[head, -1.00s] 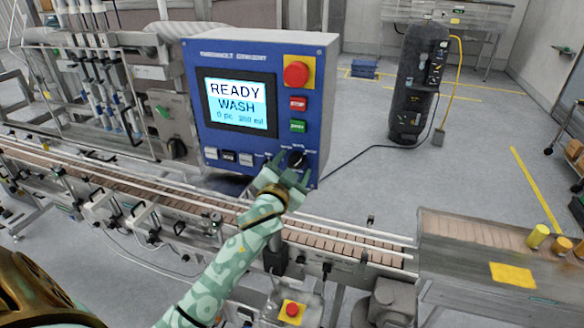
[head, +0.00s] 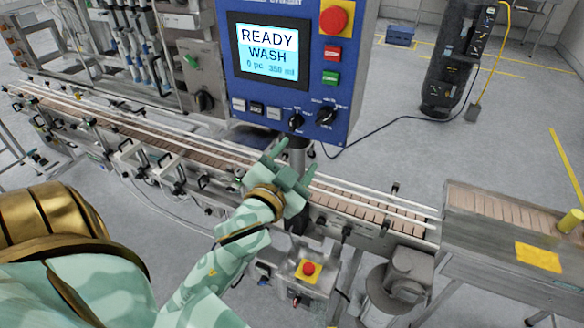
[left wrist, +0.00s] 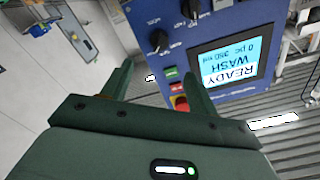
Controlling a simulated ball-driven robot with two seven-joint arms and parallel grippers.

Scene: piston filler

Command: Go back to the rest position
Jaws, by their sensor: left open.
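My left gripper (head: 292,160) is open and empty in the head view. It is over the conveyor, just below the blue control panel (head: 350,70), apart from its knobs. The panel's screen (head: 268,53) reads READY, WASH, 0 pc, 350 ml. Two black selector knobs, the left one (head: 296,121) and the right one (head: 326,114), sit on the panel's lower edge. In the left wrist view, the open fingers (left wrist: 157,82) show in front of the panel (left wrist: 180,65), which appears upside down. My right gripper is not in view.
The conveyor (head: 215,150) runs under my left gripper. A steel table with a yellow patch (head: 538,257) stands at the right. A black column (head: 462,60) and cable stand behind.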

